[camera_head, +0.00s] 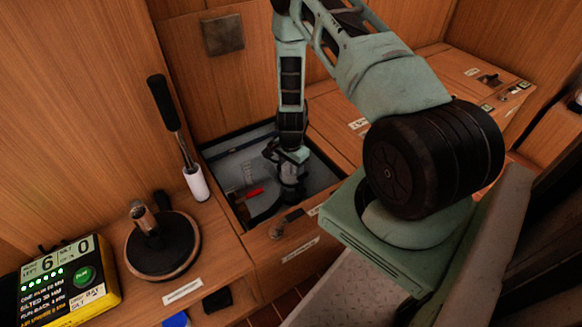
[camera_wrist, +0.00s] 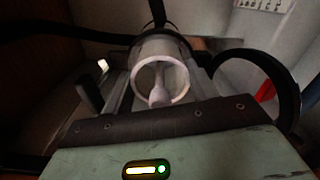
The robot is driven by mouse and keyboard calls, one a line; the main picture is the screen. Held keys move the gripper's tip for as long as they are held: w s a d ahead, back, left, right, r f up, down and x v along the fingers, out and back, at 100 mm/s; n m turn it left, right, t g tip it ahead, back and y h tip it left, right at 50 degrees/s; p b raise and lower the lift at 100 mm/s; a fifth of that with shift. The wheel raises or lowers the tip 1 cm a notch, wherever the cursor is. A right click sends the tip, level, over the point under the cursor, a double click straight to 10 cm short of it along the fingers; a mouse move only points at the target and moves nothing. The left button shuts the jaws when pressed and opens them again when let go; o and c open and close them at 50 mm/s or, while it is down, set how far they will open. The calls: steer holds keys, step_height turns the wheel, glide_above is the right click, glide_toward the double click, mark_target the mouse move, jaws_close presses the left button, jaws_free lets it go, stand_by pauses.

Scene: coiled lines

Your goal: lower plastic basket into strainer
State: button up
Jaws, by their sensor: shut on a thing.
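My gripper (camera_head: 289,160) is down inside the open well in the counter, seen in the head view. It appears shut on the plastic basket, whose pale round rim and central stem (camera_wrist: 160,92) show close up in the wrist view. The basket appears to sit at the mouth of a grey cylindrical body, likely the strainer (camera_head: 291,190). How deep the basket is in the strainer, and whether they touch, I cannot tell. The jaws hide much of the contact.
The well's wooden front edge (camera_head: 283,230) and walls are close around my arm. A red part (camera_head: 255,192) lies left of my gripper inside. Black curved hoses (camera_wrist: 287,75) flank the cylinder. A black-handled lever (camera_head: 165,105), a round black disc (camera_head: 162,246) and a yellow display box (camera_head: 65,280) stand left.

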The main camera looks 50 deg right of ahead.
stand_by(0.8)
steer(key=o, duration=1.3)
steer(key=shift+o, duration=0.3)
steer(key=shift+r+p, duration=0.8)
steer(key=shift+p, duration=0.05)
steer(key=shift+o, duration=0.9)
steer(key=shift+r+p, duration=0.5)
steer(key=shift+r, duration=0.1)
steer(key=shift+r+p, duration=1.8)
steer(key=shift+r, duration=0.35)
